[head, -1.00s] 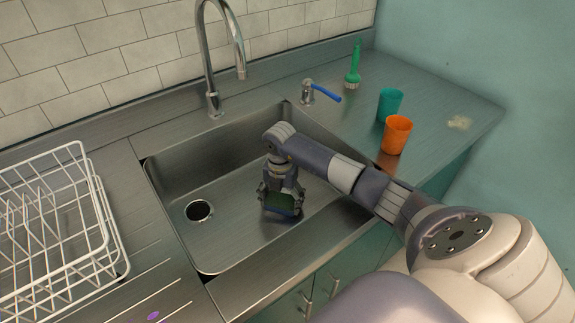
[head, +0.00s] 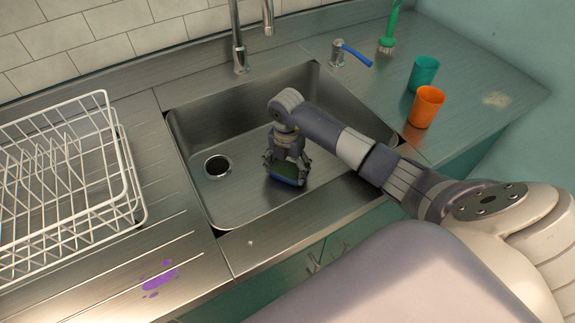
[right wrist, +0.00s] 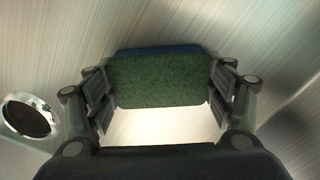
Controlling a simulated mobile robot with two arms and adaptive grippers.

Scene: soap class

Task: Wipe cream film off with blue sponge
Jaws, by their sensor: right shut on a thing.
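My right gripper (head: 287,165) is down inside the sink and shut on the blue sponge (head: 286,174), which has a dark green scouring side. In the right wrist view the sponge (right wrist: 160,78) sits between both fingers, green side facing the camera, with a blue edge behind. I cannot tell whether it touches the sink floor. A pale cream film patch (head: 496,99) lies on the counter at the far right, beyond the cups. My left gripper is not in view.
The steel sink (head: 240,197) has a drain (head: 217,166) at left. A teal cup (head: 423,73), an orange cup (head: 426,106) and a green brush (head: 389,35) stand right of it. A white dish rack (head: 125,160) is at left. A purple stain (head: 158,277) marks the drainboard.

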